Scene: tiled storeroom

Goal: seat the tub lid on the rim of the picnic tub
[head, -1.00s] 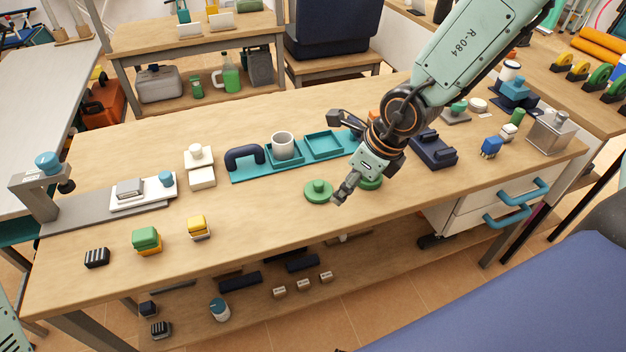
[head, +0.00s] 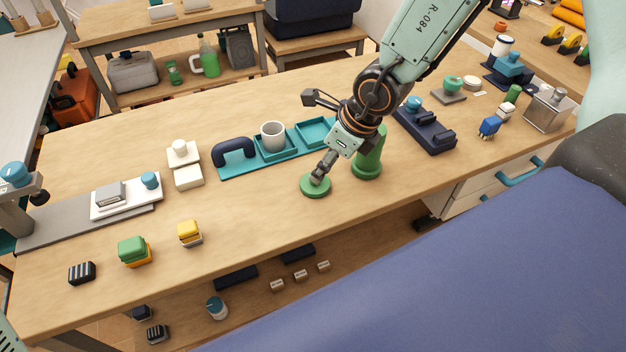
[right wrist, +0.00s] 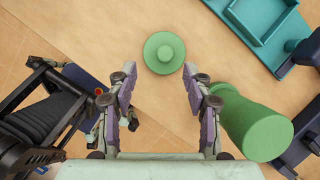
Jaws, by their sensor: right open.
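The tub lid (head: 315,187) is a green disc with a raised knob, lying flat on the wooden bench; it also shows in the right wrist view (right wrist: 164,53). My right gripper (head: 322,172) is open and empty, pointing down close above the lid. In the right wrist view its two fingers (right wrist: 160,74) stand apart, with the lid just beyond the tips.
A teal tray (head: 243,168) with a navy handle and a white mug (head: 272,135) lies behind the lid. A navy fixture (head: 425,130) stands right of the tub.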

